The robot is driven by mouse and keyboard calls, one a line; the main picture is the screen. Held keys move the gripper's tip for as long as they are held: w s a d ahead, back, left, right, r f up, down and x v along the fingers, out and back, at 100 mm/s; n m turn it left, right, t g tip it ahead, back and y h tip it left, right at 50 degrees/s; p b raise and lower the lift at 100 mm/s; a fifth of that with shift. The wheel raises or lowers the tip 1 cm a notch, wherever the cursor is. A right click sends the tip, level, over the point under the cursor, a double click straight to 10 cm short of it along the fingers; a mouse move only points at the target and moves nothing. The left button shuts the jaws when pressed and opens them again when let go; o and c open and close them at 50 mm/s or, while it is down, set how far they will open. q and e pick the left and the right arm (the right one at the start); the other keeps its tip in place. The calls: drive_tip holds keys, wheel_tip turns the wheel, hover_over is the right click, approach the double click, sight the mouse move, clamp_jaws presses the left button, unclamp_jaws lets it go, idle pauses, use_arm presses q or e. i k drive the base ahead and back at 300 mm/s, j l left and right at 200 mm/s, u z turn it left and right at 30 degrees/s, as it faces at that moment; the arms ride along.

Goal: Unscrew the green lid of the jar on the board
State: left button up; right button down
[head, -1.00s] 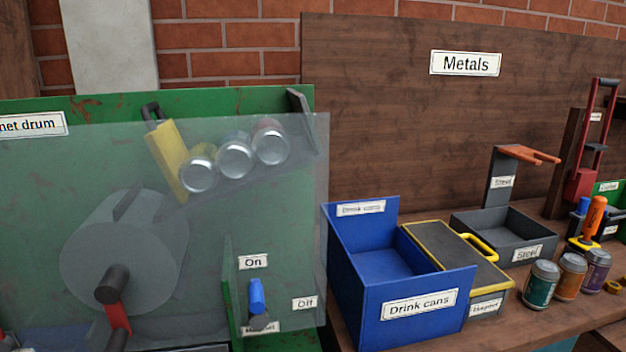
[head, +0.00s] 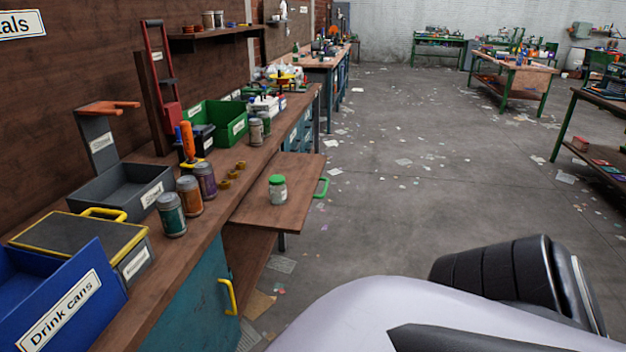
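The jar (head: 277,193) with a green lid (head: 277,180) stands upright on a brown wooden board (head: 268,214). The board sticks out from the front of the workbench and has a green handle (head: 321,188) at its right end. The lid sits on top of the jar. Neither of my grippers shows in the head view; only a pale part and a black part of my own body fill the lower right.
On the bench stand a blue Drink cans bin (head: 60,300), a yellow-edged box (head: 85,240), a grey Steel tray (head: 125,190), several lidded cans (head: 188,195) and a green bin (head: 217,122). The floor (head: 410,180) right of the board is open, with scattered papers.

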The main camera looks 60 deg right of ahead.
sight(278, 194)
drive_tip(key=z, duration=1.7)
drive_tip(key=i+l+u, duration=0.4)
drive_tip(key=i+l, duration=0.2)
drive_tip(key=i+l+u, duration=0.15)
drive_tip(key=l, duration=0.35)
drive_tip(key=i+l+u, duration=0.2)
drive_tip(key=i+l, duration=0.15)
drive_tip(key=l, duration=0.1)
